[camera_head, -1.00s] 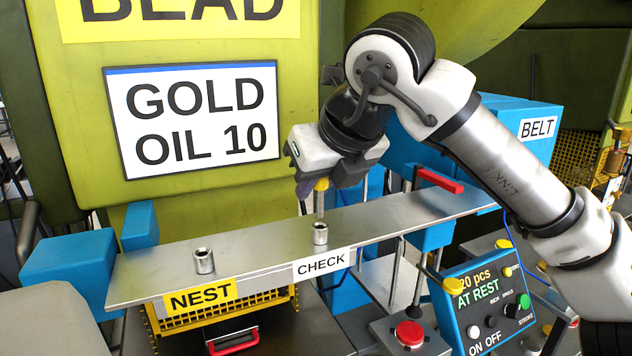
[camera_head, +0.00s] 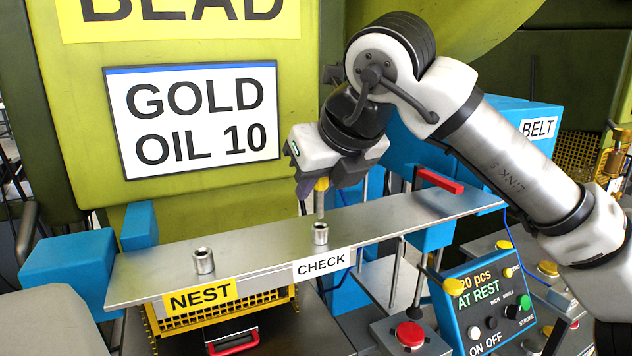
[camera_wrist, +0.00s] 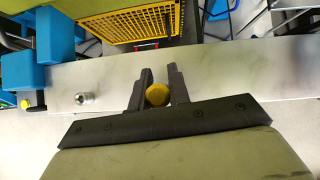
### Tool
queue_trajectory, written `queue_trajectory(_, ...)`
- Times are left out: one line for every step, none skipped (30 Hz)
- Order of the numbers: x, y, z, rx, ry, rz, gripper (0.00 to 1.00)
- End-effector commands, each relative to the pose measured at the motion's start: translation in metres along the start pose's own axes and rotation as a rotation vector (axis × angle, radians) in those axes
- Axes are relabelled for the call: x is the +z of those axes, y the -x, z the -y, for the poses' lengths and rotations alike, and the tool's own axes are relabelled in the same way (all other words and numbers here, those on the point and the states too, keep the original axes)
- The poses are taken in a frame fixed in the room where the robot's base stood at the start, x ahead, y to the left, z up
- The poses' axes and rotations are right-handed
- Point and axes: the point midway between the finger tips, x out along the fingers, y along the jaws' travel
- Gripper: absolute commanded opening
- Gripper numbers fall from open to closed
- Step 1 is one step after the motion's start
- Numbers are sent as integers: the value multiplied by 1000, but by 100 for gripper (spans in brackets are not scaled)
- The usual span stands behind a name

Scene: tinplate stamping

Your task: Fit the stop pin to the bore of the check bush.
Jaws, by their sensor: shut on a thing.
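The check bush (camera_head: 320,233) is a short metal cylinder standing upright on the shelf behind the CHECK label. The stop pin (camera_head: 320,202) is a slim metal pin with a yellow head, held upright. My gripper (camera_head: 321,184) is shut on its yellow head, which also shows between the fingers in the wrist view (camera_wrist: 157,95). The pin's lower end is at or just above the top of the check bush; I cannot tell whether it has entered the bore. In the wrist view the check bush is hidden below the gripper and pin head.
A similar bush (camera_head: 203,261) stands upright behind the NEST label (camera_head: 200,295); a metal bush also shows in the wrist view (camera_wrist: 85,98). The metal shelf (camera_head: 262,245) is clear between the bushes. A red handle (camera_head: 440,181) sits at its right. A control panel (camera_head: 487,300) stands in front.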

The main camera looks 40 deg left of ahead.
Motion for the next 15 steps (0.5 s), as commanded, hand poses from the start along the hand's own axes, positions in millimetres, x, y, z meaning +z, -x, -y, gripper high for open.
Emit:
queue_trajectory(-1,-1,0,0,0,0,0)
queue_trajectory(-1,-1,0,0,0,0,0)
queue_trajectory(-2,-2,0,0,0,0,0)
queue_trajectory(-2,-2,0,0,0,0,0)
queue_trajectory(-2,-3,0,-1,0,0,0)
queue_trajectory(-3,-4,0,-1,0,0,0)
queue_trajectory(-4,-4,0,-1,0,0,0)
queue_trajectory(-4,-5,0,-1,0,0,0)
queue_trajectory(-5,-6,0,-1,0,-1,0)
queue_trajectory(-5,-6,0,-1,0,-1,0)
queue_trajectory(-6,-7,0,-1,0,-1,0)
queue_trajectory(-6,-8,0,-1,0,-1,0)
queue_trajectory(-7,-8,0,-1,0,-1,0)
queue_trajectory(-7,-9,0,-1,0,-1,0)
queue_trajectory(-8,-10,0,-1,0,-1,0)
